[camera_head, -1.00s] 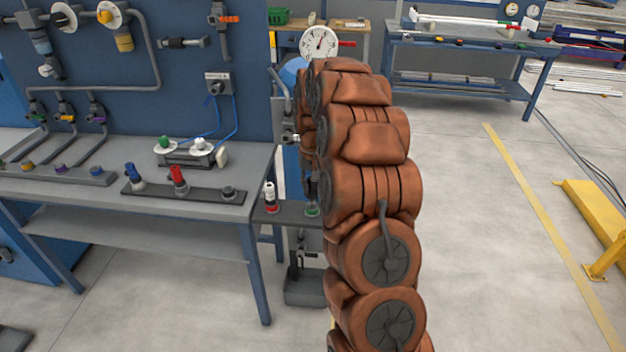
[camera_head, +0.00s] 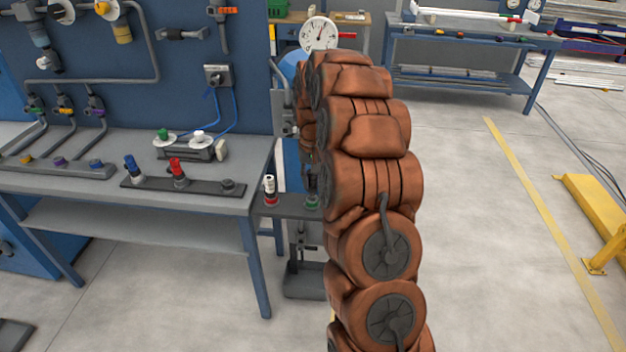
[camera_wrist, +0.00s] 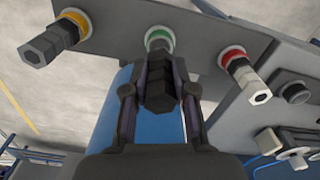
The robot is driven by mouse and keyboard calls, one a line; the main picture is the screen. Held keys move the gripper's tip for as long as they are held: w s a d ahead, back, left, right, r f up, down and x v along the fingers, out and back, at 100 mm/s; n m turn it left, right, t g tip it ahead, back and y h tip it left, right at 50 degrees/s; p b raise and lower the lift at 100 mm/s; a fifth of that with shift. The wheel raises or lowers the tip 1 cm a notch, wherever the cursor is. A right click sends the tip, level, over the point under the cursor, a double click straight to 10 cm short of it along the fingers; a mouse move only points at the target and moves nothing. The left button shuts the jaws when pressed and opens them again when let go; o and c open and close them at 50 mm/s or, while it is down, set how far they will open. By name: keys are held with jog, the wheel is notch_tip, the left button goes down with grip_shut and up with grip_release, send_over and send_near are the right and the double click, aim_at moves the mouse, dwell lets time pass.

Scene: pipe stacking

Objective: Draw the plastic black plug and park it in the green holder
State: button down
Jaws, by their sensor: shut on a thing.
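A black plug (camera_wrist: 159,92) with a hexagonal body stands in line with the green holder (camera_wrist: 159,38) in the wrist view. My gripper (camera_wrist: 160,76) is shut on this plug, one finger on each side. The plug's far end meets the green ring; I cannot tell how deep it sits. In the head view the green holder (camera_head: 312,202) shows at the edge of my arm, with a dark part just above it. My gripper is mostly hidden there behind my arm.
In the wrist view a yellow holder (camera_wrist: 76,17) with a dark grey plug (camera_wrist: 47,46) is left, and a red holder (camera_wrist: 232,56) with a white-tipped plug (camera_wrist: 250,83) is right. A workbench (camera_head: 60,211) with fittings stands left in the head view.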

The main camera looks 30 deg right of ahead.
aim_at(312, 186)
jog(key=shift+f+b, duration=0.85)
jog(key=shift+f, duration=0.75)
dwell(1.1)
jog(key=c, duration=0.9)
grip_release()
jog(key=shift+o, duration=0.2)
notch_tip(312, 186, up, 12)
jog(key=shift+f, duration=0.2)
jog(key=shift+r, duration=0.25)
